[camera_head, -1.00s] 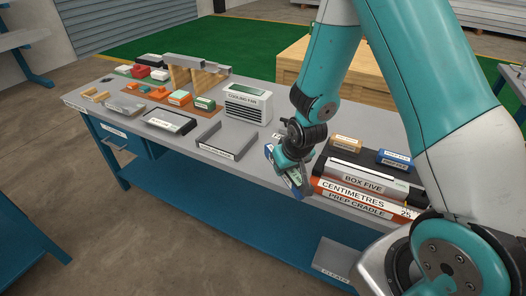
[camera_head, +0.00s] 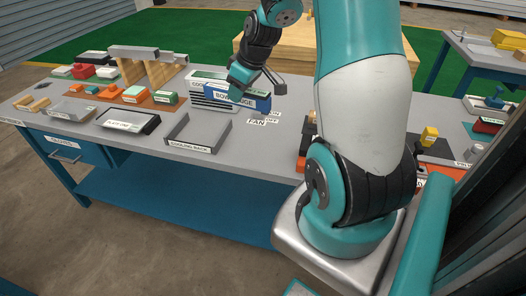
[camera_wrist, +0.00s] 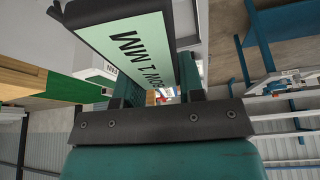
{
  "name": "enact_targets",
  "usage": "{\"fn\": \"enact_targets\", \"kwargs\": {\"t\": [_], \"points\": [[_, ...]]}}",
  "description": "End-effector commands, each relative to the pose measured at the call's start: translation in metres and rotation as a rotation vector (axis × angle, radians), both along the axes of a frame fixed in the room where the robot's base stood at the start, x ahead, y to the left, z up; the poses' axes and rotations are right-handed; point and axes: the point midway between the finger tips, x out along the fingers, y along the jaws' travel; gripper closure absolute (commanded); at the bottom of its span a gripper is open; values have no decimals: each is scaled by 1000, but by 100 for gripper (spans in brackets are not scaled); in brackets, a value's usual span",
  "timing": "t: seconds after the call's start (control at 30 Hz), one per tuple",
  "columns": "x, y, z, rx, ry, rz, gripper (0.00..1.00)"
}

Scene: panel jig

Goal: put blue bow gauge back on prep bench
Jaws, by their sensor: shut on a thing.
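My gripper (camera_head: 242,80) is shut on the blue bow gauge (camera_head: 246,100), a block with a blue side lettered "BOW GAUGE" and a pale green top. The gauge is held up in front of the white cooling fan (camera_head: 205,82) and hides part of it. A long grey-topped bench (camera_head: 85,133) with a blue frame lies below. I cannot read which bench is the prep bench.
The grey cooling rack (camera_head: 190,147) stands at the bench's front edge. A dark flat tray (camera_head: 128,122) and small coloured blocks lie further left. A second bench (camera_head: 470,55) stands at the back right.

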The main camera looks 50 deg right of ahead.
Motion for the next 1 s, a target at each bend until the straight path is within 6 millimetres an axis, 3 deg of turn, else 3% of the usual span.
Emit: {"fn": "enact_targets", "kwargs": {"t": [0.03,0.13,0.27,0.37,0.8,1.0], "points": [[-12,-21,9,-6,-7,20,100],[-33,-43,28,-6,-4,91,100],[-50,-57,42,-3,1,149,100],[-55,-60,37,2,3,167,100],[-56,-58,-79,7,8,169,100],[-55,-58,-111,3,4,170,100]]}}
